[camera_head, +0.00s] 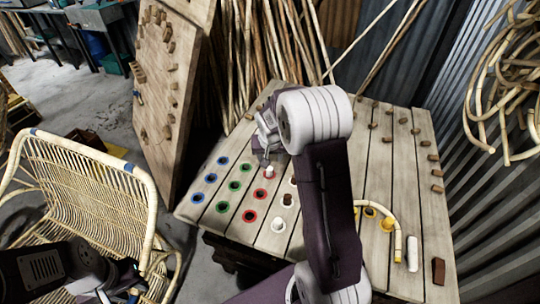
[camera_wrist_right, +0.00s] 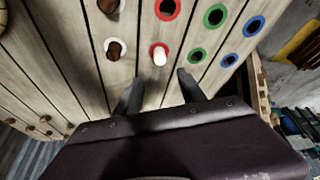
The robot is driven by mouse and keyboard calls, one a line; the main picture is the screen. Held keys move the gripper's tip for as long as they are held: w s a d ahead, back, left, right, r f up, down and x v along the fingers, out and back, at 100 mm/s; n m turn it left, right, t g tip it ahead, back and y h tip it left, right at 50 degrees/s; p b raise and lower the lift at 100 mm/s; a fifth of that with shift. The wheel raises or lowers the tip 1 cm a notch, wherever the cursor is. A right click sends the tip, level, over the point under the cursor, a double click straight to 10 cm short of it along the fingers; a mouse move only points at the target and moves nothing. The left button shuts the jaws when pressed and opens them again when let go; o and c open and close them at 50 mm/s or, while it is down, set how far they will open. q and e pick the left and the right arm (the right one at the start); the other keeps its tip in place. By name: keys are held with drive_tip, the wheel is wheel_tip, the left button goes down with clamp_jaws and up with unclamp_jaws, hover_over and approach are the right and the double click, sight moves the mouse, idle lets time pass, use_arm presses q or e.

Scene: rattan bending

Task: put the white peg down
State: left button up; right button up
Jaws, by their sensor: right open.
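The white peg (camera_head: 268,171) stands in a red-ringed hole of the slatted board (camera_head: 222,215). In the right wrist view the white peg (camera_wrist_right: 159,55) rises from its red ring, just past the fingertips. My right gripper (camera_head: 266,150) is over that hole in the head view. In its wrist view the right gripper (camera_wrist_right: 159,78) has its two fingers spread, with bare wood between them and no contact with the peg visible. My left arm shows at the bottom left of the head view; its jaws are not clear.
Blue, green, red and white rings fill the board's left side. A brown peg (camera_head: 287,200) stands in a white-ringed hole. A bent rattan piece (camera_head: 388,213) arches near yellow rings. A rattan chair (camera_head: 85,185) stands left; a tilted pegboard (camera_head: 165,85) rises behind.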

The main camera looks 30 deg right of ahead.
drive_tip(key=s+a+n+g+y, duration=0.1)
drive_tip(key=s+a+n, duration=0.1)
drive_tip(key=s+a, duration=0.4)
drive_tip(key=s+a+f+n+g+y, duration=0.1)
drive_tip(key=s+a+n, duration=0.2)
drive_tip(key=s+a, duration=0.4)
drive_tip(key=s, duration=0.8)
drive_tip(key=shift+g, duration=0.4)
